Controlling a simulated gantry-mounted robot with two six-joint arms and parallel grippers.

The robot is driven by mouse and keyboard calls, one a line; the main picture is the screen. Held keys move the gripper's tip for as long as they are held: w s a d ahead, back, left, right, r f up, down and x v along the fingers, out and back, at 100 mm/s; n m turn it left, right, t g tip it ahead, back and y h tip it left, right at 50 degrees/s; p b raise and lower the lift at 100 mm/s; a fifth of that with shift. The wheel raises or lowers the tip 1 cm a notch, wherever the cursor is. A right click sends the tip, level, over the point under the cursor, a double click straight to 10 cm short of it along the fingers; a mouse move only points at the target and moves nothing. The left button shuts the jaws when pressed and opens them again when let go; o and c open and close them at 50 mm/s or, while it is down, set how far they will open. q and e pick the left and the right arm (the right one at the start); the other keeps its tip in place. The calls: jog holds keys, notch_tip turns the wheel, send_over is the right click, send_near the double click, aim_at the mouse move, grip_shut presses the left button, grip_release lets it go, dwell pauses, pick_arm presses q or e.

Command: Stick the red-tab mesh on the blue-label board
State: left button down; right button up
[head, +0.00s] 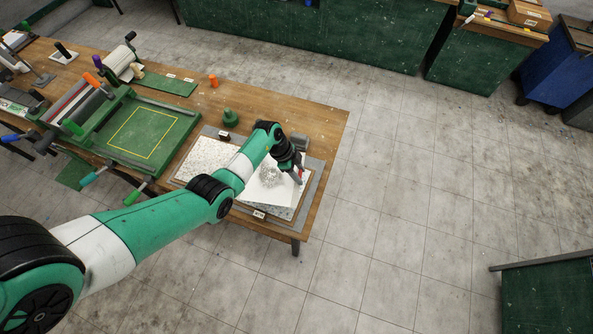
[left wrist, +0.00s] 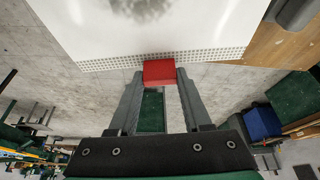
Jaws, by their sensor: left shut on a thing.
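My left gripper (head: 297,172) is at the right end of the workbench, over the speckled boards. In the left wrist view its two fingers (left wrist: 159,82) are shut on a red tab (left wrist: 159,72). The tab is at the edge of a white sheet, the mesh (left wrist: 220,25), which has a perforated rim and a blurred grey patch. In the head view the mesh (head: 262,194) lies over or just above a speckled board (head: 288,212); I cannot tell whether they touch. Another speckled board area (head: 205,158) shows left of my arm. No blue label can be made out. My right gripper is out of view.
A green frame (head: 185,130) with a yellow outline stands left on the wooden bench (head: 310,118). A green knob-shaped object (head: 230,118) and a small orange object (head: 213,80) stand behind the boards. The bench's right edge is close to my gripper, with open floor beyond.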

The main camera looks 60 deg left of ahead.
pick_arm(q)
jog(key=shift+w+d, duration=0.2)
jog(key=shift+d, duration=0.1)
jog(key=shift+r, duration=0.15)
notch_tip(320, 180, down, 8)
jog(key=b, duration=0.6)
jog(key=shift+f, duration=0.25)
jog(key=shift+f, duration=0.1)
dwell(0.3)
jog(key=shift+c, duration=1.3)
grip_release()
